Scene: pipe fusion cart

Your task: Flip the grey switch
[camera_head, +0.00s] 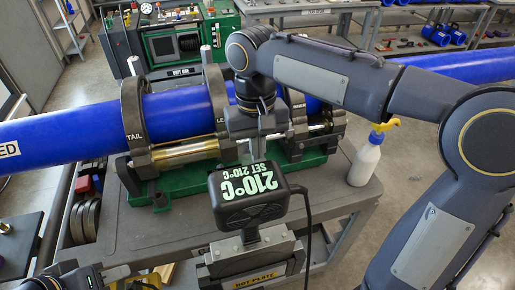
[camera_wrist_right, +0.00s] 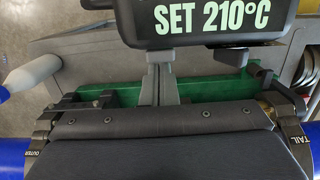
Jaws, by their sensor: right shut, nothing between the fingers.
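I cannot make out a grey switch for certain in either view. The black display head (camera_head: 250,194) reading 210°C stands on the hot plate (camera_head: 255,272) at the front of the cart; its lower part also shows at the top of the right wrist view (camera_wrist_right: 205,25). My right gripper (camera_head: 257,150) points down over the pipe clamps, just behind the display head. Its fingers look closed together and empty; in the right wrist view they (camera_wrist_right: 165,75) reach toward the display head. My left gripper (camera_head: 85,277) is only partly in view at the bottom left, and its jaws cannot be read.
Blue pipes (camera_head: 60,133) lie across the green-based clamp machine (camera_head: 185,183), between clamp rings. A white bottle with a yellow nozzle (camera_head: 365,162) stands on the cart's right side. A green machine (camera_head: 170,45) stands behind. The cart top left of the hot plate is clear.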

